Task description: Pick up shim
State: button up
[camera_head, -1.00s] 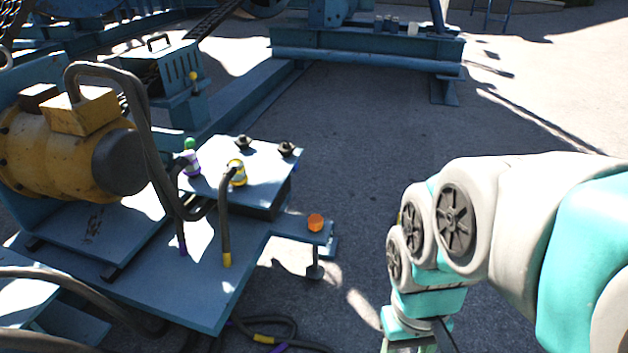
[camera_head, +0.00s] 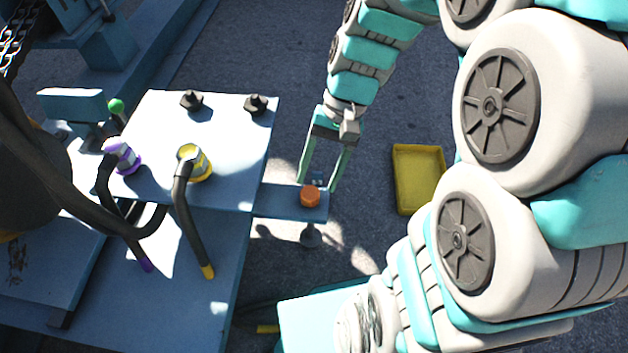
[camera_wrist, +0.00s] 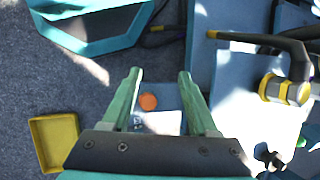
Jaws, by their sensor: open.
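A small orange round piece (camera_head: 310,196) sits on a narrow blue ledge (camera_head: 275,201) that juts from the bench. A tiny greyish item (camera_head: 318,180) is just behind it, partly between my fingers. I cannot tell for sure which of these is the shim. My gripper (camera_head: 319,187) is open and points down at the ledge, with its fingers on either side of this spot. In the wrist view the orange piece (camera_wrist: 148,102) shows between the two fingers of my gripper (camera_wrist: 160,72), nearer the left one. Nothing is visibly held.
A yellow tray (camera_head: 418,178) lies on the ground right of the ledge. The blue bench top (camera_head: 225,140) left of my gripper carries two black knobs, a purple-banded connector (camera_head: 122,155) and a yellow one (camera_head: 194,163) with thick cables. Open ground lies behind the ledge.

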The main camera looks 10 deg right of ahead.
jog(key=w+a+f+m+y+b, duration=0.2)
jog(key=w+f+m+y, duration=0.2)
jog(key=w+f, duration=0.6)
jog(key=m+t+y+b, duration=0.2)
jog(key=m+t+y, duration=0.2)
jog(key=m, duration=0.4)
send_over(317, 177)
jog(key=s+a, duration=0.2)
notch_tip(317, 177, down, 20)
jog(key=d+f+m+t, duration=0.1)
jog(key=d+f, duration=0.1)
jog(key=f, duration=0.3)
jog(key=w+d+f+m+b, duration=0.1)
jog(key=d+f+m, duration=0.1)
jog(key=f, duration=0.3)
jog(key=d+f+m+t, duration=0.1)
jog(key=d+f+m, duration=0.1)
jog(key=f, duration=0.2)
jog(key=shift+w+d+f+t+y, duration=0.1)
jog(key=shift+w+f+t+y, duration=0.2)
jog(key=shift+w+f+y, duration=0.1)
jog(key=shift+b+x, duration=0.5)
jog(key=shift+x, duration=3.35)
jog(key=shift+d+f, duration=0.15)
jog(key=shift+f, duration=0.05)
jog(key=shift+c, duration=0.2)
grip_shut()
